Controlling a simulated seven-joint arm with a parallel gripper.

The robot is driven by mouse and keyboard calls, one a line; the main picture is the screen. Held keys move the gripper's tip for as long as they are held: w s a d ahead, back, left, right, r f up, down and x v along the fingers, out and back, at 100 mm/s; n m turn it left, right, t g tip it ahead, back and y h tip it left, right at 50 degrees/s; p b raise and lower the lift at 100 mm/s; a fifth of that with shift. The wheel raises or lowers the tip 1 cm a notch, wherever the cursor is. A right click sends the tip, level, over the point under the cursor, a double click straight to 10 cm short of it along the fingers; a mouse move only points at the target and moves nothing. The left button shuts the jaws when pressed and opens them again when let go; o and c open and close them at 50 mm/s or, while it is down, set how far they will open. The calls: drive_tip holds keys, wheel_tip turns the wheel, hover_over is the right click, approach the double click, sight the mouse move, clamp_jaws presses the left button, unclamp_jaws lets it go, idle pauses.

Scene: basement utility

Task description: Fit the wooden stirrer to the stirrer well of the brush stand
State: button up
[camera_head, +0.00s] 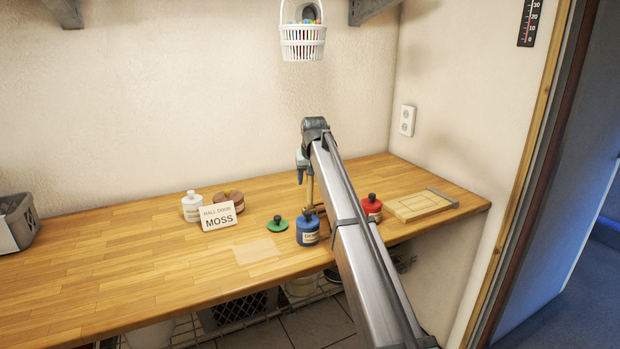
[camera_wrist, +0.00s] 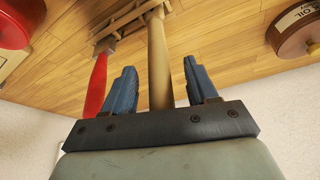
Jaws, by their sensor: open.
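The wooden stirrer (camera_wrist: 158,62) is a pale round stick standing between the two blue fingers of my gripper (camera_wrist: 162,88). The fingers are apart, with a gap on each side of the stick. Its far end meets the right end of the wooden brush stand (camera_wrist: 118,28); whether it sits fully in the well is too small to tell. A red-handled tool (camera_wrist: 97,85) leans at the stand's left. In the head view the stirrer (camera_head: 309,190) looks upright below my gripper (camera_head: 304,176), and my arm hides most of the stand.
A blue tin (camera_head: 307,232) and a green lid (camera_head: 277,224) stand left of my arm, a red tin (camera_head: 372,207) and a wooden tray (camera_head: 418,206) right of it. A white bottle (camera_head: 191,207), a brown tin (camera_head: 232,196) and a MOSS card (camera_head: 218,216) are farther left.

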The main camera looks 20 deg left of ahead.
drive_tip(key=v, duration=1.4)
